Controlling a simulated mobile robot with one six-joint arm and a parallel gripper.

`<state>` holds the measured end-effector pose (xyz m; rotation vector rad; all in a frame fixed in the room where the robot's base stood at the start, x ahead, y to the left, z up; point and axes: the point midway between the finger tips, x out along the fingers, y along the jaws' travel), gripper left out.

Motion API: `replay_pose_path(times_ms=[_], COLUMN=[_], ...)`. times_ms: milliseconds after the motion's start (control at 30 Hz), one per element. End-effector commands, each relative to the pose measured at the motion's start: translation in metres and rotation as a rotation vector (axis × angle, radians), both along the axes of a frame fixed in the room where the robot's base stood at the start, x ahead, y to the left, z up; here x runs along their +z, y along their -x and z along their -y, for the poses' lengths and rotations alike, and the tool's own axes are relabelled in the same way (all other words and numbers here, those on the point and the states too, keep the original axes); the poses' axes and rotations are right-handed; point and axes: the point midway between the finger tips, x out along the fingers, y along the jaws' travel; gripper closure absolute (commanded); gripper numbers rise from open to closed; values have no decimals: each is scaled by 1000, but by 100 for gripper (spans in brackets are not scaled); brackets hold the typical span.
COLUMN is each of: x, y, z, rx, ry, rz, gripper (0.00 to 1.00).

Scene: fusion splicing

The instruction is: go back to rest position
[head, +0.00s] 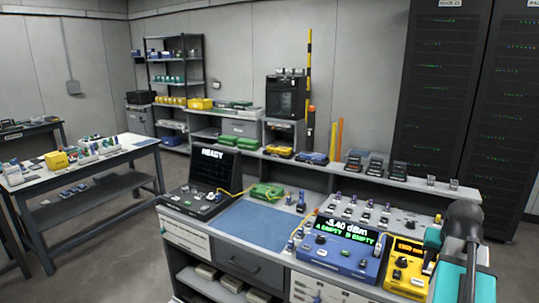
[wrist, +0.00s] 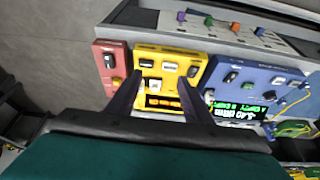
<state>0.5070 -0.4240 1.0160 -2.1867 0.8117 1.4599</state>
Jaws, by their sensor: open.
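My gripper (wrist: 160,82) shows in the wrist view as two dark fingers, spread apart with nothing between them. It is over the front of a yellow device (wrist: 170,66) with an orange display. In the wrist view I cannot tell whether the fingertips touch the device. In the head view my teal and dark arm stands at the lower right, beside the yellow device (head: 405,268); the fingers cannot be made out there.
A blue meter (head: 340,258) reads "-3.40 dBm" and "A EMPTY B EMPTY". A red device (wrist: 110,66) stands beside the yellow one. A black machine (head: 210,183) shows "READY". A blue mat (head: 250,220) is bare. A side table (head: 135,143) stands left, with floor between.

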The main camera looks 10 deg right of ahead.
Motion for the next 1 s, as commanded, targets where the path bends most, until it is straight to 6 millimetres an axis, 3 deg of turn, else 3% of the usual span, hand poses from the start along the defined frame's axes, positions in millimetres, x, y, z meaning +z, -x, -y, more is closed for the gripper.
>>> replay_pose_path(times_ms=[267,567,767,1000], x=[-1,-26,-53,-109], y=[-7,-24,-36,-51], z=[-8,-31,-54,-100], rx=[17,63,104,180], ry=[-2,-28,-56,-109], rz=[-1,-31,-66,-139], gripper=[54,54,54,54])
